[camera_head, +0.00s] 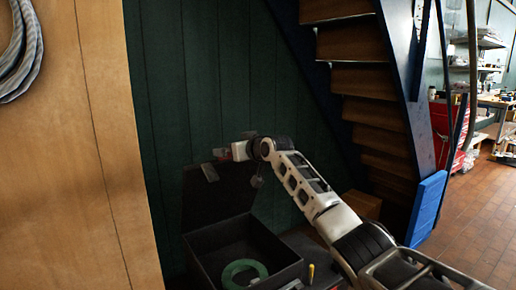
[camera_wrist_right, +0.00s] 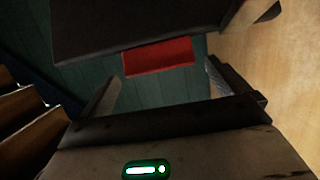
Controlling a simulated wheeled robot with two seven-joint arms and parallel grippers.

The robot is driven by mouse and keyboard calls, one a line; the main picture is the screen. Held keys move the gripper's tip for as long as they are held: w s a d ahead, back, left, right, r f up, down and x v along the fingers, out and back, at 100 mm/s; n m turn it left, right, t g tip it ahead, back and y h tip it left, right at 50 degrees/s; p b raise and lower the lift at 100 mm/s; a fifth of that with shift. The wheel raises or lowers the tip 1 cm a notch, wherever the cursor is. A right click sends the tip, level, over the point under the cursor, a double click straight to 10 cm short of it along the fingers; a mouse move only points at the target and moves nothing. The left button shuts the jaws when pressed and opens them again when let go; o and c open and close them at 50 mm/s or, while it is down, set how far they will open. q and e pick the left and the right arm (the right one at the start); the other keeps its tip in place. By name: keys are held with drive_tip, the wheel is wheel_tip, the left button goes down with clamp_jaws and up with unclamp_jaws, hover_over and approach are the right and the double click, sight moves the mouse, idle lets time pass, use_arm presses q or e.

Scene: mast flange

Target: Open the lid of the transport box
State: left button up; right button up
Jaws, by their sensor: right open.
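The transport box (camera_head: 273,247) is a dark open-topped box at the lower middle of the head view. Its dark lid (camera_head: 215,200) stands raised, roughly upright, at the box's back left side. My right gripper (camera_head: 214,164) is at the lid's upper edge. In the right wrist view, my right gripper (camera_wrist_right: 162,76) has its fingers spread wide with nothing between them. A red tab (camera_wrist_right: 158,56) shows beyond the fingertips, at the edge of a dark panel that looks like the lid (camera_wrist_right: 140,25). Contact with the lid cannot be told. My left gripper is not in view.
A green ring (camera_head: 244,271) lies inside the box. A wooden staircase (camera_head: 362,82) with blue sides rises at the right. A dark green plank wall (camera_head: 190,75) stands behind, and a light wooden panel (camera_head: 75,160) stands close at left.

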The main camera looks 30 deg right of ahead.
drive_tip(key=b+v, duration=0.2)
drive_tip(key=v, duration=1.2)
drive_tip(key=shift+r, duration=0.15)
drive_tip(key=s+a+f+n+g+y, duration=0.1)
drive_tip(key=s+a+f, duration=0.25)
drive_tip(key=f, duration=0.65)
drive_tip(key=s+a+f+g, duration=0.1)
drive_tip(key=s+a+f, duration=0.25)
drive_tip(key=f, duration=0.55)
drive_tip(key=s+a+f+n+g+y, duration=0.1)
drive_tip(key=s+a+f, duration=0.3)
drive_tip(key=f, duration=0.6)
drive_tip(key=s+a+f, duration=0.3)
drive_tip(key=s+f, duration=0.1)
drive_tip(key=s, duration=0.3)
drive_tip(key=s+a+f+g, duration=0.1)
drive_tip(key=s+a+f, duration=0.2)
drive_tip(key=s, duration=0.4)
drive_tip(key=s+a+f, duration=0.2)
drive_tip(key=s+f, duration=0.2)
drive_tip(key=s, duration=0.3)
drive_tip(key=shift+s+a+f, duration=0.3)
drive_tip(key=shift+a+f, duration=0.1)
